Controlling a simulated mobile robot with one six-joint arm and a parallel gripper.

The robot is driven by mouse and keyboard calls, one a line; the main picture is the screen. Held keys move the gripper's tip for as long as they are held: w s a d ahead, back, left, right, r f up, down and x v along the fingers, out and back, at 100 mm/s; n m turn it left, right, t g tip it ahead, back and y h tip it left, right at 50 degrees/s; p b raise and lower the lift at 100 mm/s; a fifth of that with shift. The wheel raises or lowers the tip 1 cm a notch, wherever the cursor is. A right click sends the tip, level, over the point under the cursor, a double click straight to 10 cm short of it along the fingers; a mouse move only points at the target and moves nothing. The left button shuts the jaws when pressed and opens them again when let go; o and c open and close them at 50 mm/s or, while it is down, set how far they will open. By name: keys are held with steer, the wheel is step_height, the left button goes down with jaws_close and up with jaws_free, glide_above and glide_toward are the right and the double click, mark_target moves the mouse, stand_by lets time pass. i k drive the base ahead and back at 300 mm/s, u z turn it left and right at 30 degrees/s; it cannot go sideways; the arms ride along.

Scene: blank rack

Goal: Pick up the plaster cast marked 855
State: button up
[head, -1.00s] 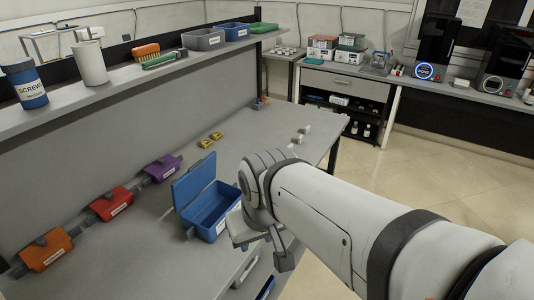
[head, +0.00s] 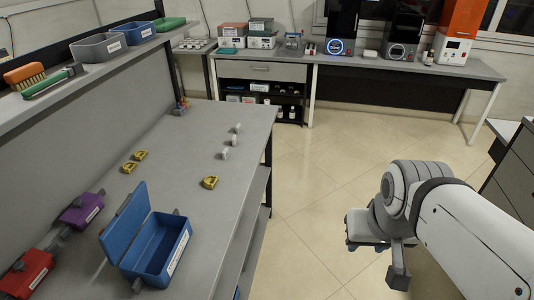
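Several small white pieces that look like plaster casts stand in a short row near the right edge of the grey bench: a far one (head: 237,127), a middle one (head: 232,140) and a near one (head: 223,153). Any number on them is too small to read, so I cannot tell which is 855. My gripper (head: 381,260) hangs over the floor, right of the bench and well apart from the pieces. Its fingers are spread, with nothing seen between them.
Yellow pieces (head: 210,182) lie on the bench (head: 185,205). A shelf (head: 75,95) runs along the left. Open floor (head: 330,180) lies right of the bench.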

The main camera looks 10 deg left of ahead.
mark_target(209, 182)
steer(key=z, duration=0.8)
steer(key=i, duration=3.15)
steer(key=u, duration=0.85)
steer(key=k, duration=0.15)
steer(key=u, duration=3.25)
steer(key=i, duration=0.65)
steer(key=u, duration=0.05)
